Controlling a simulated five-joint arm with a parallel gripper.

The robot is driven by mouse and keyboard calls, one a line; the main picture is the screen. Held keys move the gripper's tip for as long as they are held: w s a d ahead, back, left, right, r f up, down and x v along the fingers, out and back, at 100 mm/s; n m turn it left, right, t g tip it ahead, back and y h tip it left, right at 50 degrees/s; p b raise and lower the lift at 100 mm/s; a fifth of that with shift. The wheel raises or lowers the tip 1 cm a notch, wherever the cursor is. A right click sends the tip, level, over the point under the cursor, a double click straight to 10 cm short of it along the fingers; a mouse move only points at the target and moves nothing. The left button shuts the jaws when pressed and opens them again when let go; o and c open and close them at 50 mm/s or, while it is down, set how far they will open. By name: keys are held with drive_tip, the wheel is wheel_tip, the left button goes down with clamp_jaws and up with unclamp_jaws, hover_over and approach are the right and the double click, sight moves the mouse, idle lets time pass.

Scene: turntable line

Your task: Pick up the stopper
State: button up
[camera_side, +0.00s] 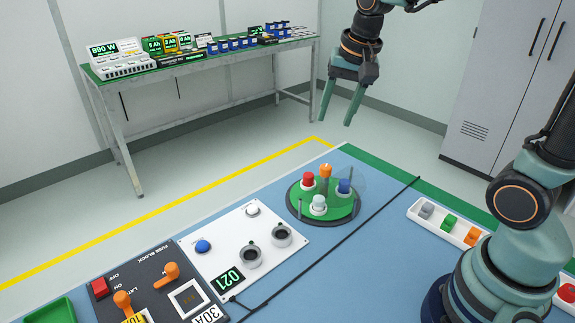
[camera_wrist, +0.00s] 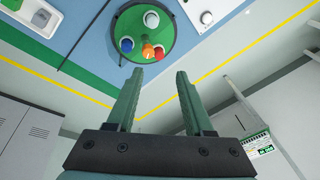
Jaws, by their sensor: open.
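A round green turntable (camera_side: 338,208) with a dark rim lies on the blue bench. Standing on it are a red-topped piece (camera_side: 308,178), an orange-topped piece (camera_side: 325,170), a blue-topped piece (camera_side: 344,186) and a pale white piece (camera_side: 319,202). Which one is the stopper I cannot tell. My gripper (camera_side: 337,112) hangs open and empty, above and beyond the turntable, clear of everything. In the wrist view the turntable (camera_wrist: 135,20) is past the fingertips of my gripper (camera_wrist: 160,78), with the orange piece (camera_wrist: 147,51) and red piece (camera_wrist: 159,53) nearest.
A white panel (camera_side: 222,262) with knobs and a fuse block (camera_side: 150,290) lie to the left. A white tray (camera_side: 447,227) with coloured blocks is at right. A cable (camera_side: 365,222) crosses the bench.

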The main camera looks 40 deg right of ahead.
drive_tip(key=w+d+f+m+g, duration=0.2)
drive_tip(key=w+f+m, duration=0.2)
drive_tip(key=w+m, duration=0.2)
drive_tip(key=m+g, duration=0.1)
drive_tip(key=m, duration=0.5)
hover_over(309, 174)
drive_tip(key=f, duration=1.3)
drive_tip(key=shift+d, duration=0.25)
drive_tip(key=shift+a+f, duration=0.2)
drive_tip(key=shift+f, duration=1.2)
drive_tip(key=shift+a+f, duration=0.15)
drive_tip(key=shift+f, duration=1.2)
clamp_jaws()
